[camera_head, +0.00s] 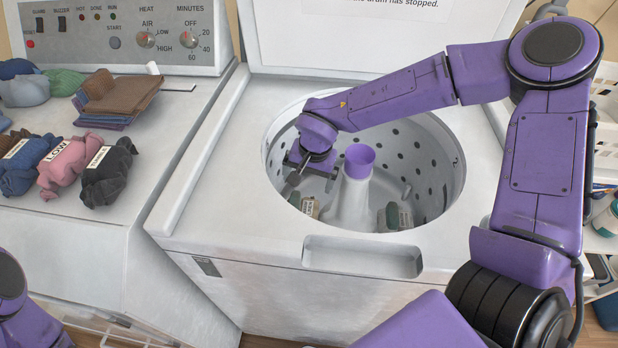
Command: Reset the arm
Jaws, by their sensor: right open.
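My right arm (390,92) is purple and reaches from the right over the open washer (250,215). My right gripper (309,178) points down inside the drum (440,165), near its left wall and left of the central post (358,165). Its jaws are open and nothing shows between them. A tagged bundle (309,207) lies in the drum below the gripper, apart from it as far as I can tell. Another tagged bundle (395,217) lies right of the post. Only a purple part of my left arm shows at the lower left corner; its gripper is out of view.
The raised washer lid (370,40) stands behind the drum. On the dryer (130,220) at left lie several rolled bundles (65,165) and a stack of folded cloths (118,95). White baskets (605,140) stand at the far right. The drum rim surrounds my right gripper.

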